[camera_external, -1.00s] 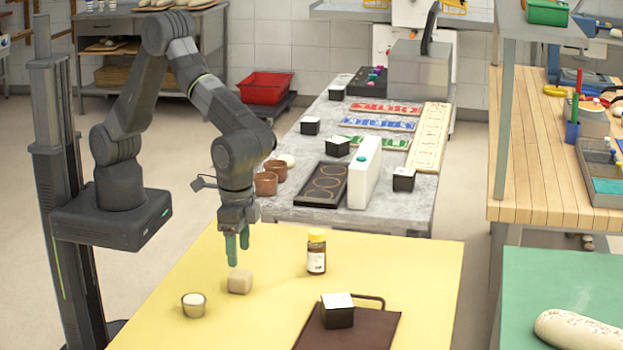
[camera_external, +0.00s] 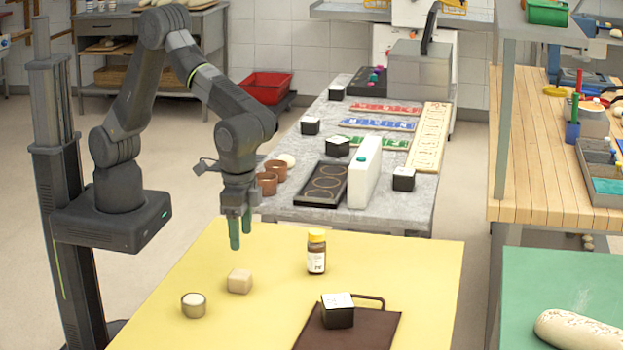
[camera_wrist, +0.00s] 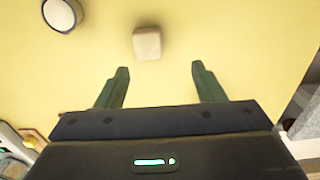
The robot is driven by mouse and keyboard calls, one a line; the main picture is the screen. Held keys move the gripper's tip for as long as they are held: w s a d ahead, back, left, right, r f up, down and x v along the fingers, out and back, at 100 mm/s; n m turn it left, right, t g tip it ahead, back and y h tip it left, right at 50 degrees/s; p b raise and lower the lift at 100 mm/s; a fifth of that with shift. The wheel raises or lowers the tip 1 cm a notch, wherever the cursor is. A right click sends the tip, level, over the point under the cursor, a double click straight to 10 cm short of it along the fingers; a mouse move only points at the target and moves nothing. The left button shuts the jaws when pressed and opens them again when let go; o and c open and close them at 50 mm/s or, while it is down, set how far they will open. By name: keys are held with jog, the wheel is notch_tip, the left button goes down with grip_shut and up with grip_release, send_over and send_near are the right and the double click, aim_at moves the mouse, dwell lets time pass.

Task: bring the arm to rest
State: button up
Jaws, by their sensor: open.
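My gripper (camera_external: 240,229) hangs fingers-down above the yellow table (camera_external: 400,265), clear of its top. In the wrist view my gripper (camera_wrist: 160,88) has its two green fingers spread wide with nothing between them. A small beige block (camera_external: 239,281) lies on the table below the fingers. In the wrist view the block (camera_wrist: 147,43) is beyond the fingertips, apart from them. A small round pot with a pale top (camera_external: 194,305) stands left of the block. It also shows in the wrist view (camera_wrist: 62,15).
A yellow-capped jar (camera_external: 316,252) stands right of my gripper. A dark tray (camera_external: 372,334) with a black white-topped box (camera_external: 337,310) is at front right. Space above the yellow table is free.

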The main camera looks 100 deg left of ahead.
jog(key=n, duration=0.1)
send_near(259, 260)
notch_tip(259, 260, down, 7)
jog(key=shift+r, duration=0.1)
jog(key=r, duration=0.4)
jog(key=shift+s+d+r+b, duration=0.1)
jog(key=shift+d+r+b, duration=0.15)
jog(key=shift+b, duration=0.05)
jog(key=shift+d+r, duration=0.1)
jog(key=shift+r, duration=0.9)
